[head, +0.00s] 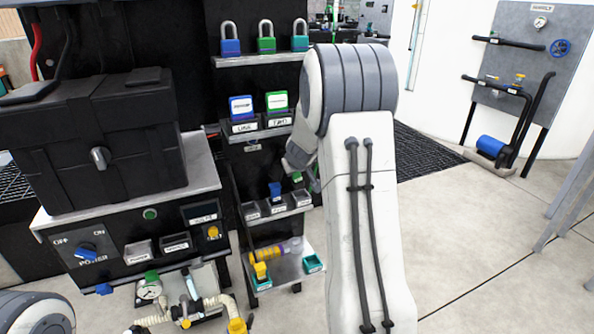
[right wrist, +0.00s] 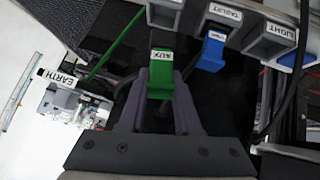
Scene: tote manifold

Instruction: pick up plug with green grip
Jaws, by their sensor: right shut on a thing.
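The plug with the green grip (right wrist: 160,82), labelled AUX, is between the two fingers of my right gripper (right wrist: 162,88) in the right wrist view. The gripper is shut on it. The plug's far end meets a grey holder (right wrist: 164,16); I cannot tell whether it is still seated. In the head view a small part of the green grip (head: 297,177) shows beside my right gripper (head: 299,162), which is partly hidden by my arm. My left gripper is not in view.
A blue plug (right wrist: 211,51) stands in the neighbouring holder, close to the right finger. A cable (right wrist: 296,70) hangs nearby. Padlocks (head: 266,37) and two labelled blocks sit on shelves above. A black toolbox (head: 95,140) is at left. The floor at right is open.

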